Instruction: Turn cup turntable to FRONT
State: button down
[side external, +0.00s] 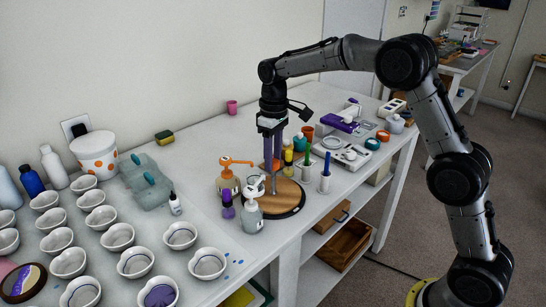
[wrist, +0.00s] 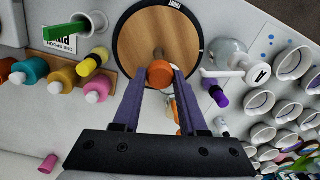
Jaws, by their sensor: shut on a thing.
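The turntable is a round wooden disc with a black rim (side external: 290,203), near the front edge of the white table. It also shows at the top of the wrist view (wrist: 133,30). A grey post rises from it, topped by an orange knob (wrist: 160,73). My gripper (side external: 273,168) points down over the disc, its purple fingers closed around the knob; it also shows in the wrist view (wrist: 159,78). No cup shows on the visible disc.
An orange-topped pump bottle (side external: 228,184), a purple bottle (side external: 228,205) and a grey pump bottle (side external: 252,212) stand close left of the disc. Pen holders (side external: 324,182) and coloured bottles stand close right and behind. Several white cups (side external: 136,262) fill the left side.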

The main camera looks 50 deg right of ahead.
jog(key=shift+n, duration=0.6)
jog(key=shift+r+n, duration=0.1)
jog(key=shift+n, duration=2.7)
jog(key=shift+a+n, duration=0.1)
jog(key=shift+n, duration=3.5)
jog(key=shift+n+h, duration=0.3)
jog(key=shift+n, duration=3.3)
jog(key=shift+s+n, duration=0.1)
jog(key=shift+n, duration=3.3)
jog(key=shift+c, duration=2.2)
grip_release()
